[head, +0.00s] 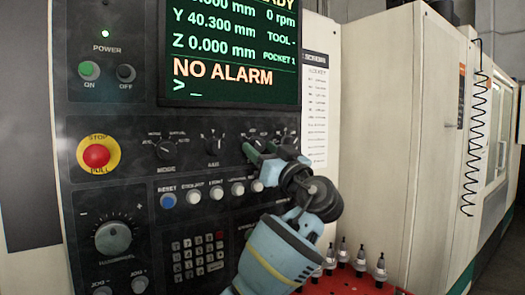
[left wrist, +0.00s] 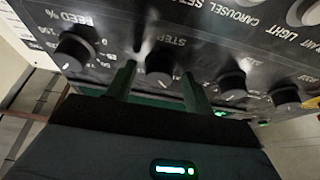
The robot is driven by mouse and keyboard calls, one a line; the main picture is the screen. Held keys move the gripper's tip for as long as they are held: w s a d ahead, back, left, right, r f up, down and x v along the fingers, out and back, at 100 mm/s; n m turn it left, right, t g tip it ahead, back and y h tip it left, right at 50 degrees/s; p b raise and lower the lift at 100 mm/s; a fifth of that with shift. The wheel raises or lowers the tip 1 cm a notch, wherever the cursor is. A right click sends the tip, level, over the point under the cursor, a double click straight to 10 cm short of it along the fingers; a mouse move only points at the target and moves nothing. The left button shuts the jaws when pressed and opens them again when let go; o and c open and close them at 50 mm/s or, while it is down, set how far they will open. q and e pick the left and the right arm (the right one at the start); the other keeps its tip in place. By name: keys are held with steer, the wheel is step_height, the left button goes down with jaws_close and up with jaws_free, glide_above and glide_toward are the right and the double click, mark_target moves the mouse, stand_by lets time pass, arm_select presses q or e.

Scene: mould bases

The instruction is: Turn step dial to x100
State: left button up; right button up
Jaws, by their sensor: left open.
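I cannot tell whether the fingers touch the knob. In the head view my left gripper (head: 266,152) reaches up to the row of dials and covers most of the step dial. The dial's setting is too small to read.
The feed dial (left wrist: 74,52) is close beside the fingers, and the axis dial (head: 213,144) and mode dial (head: 165,150) are in the same row. Push buttons (head: 216,193) lie below. A red emergency stop (head: 96,155) is at the left. Tool holders (head: 361,260) stand on a red surface.

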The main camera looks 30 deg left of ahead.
arm_select(q)
steer(key=c, duration=1)
steer(key=shift+m+t, duration=0.4)
steer(key=shift+m, duration=0.1)
steer(key=m+t+h, duration=0.1)
steer(key=m, duration=0.1)
steer(key=m+t, duration=0.1)
steer(key=m, duration=0.2)
steer(key=shift+s+h, duration=0.2)
steer(key=shift+h, duration=0.2)
steer(key=m+t+h, duration=0.1)
steer(key=m, duration=0.2)
steer(key=m+t+h, duration=0.1)
steer(key=m+h, duration=0.1)
steer(key=m, duration=0.2)
steer(key=shift+s+a+r, duration=0.15)
steer(key=shift+s+r, duration=0.05)
steer(key=m, duration=0.2)
steer(key=m+h, duration=0.1)
steer(key=m, duration=0.1)
steer(key=shift+s+r+m+h, duration=0.1)
steer(key=shift+r+m+h, duration=0.1)
steer(key=shift+m+h, duration=0.15)
steer(key=shift+r+m+h, duration=0.15)
steer(key=shift+m+h, duration=0.6)
steer(key=shift+m, duration=1.6)
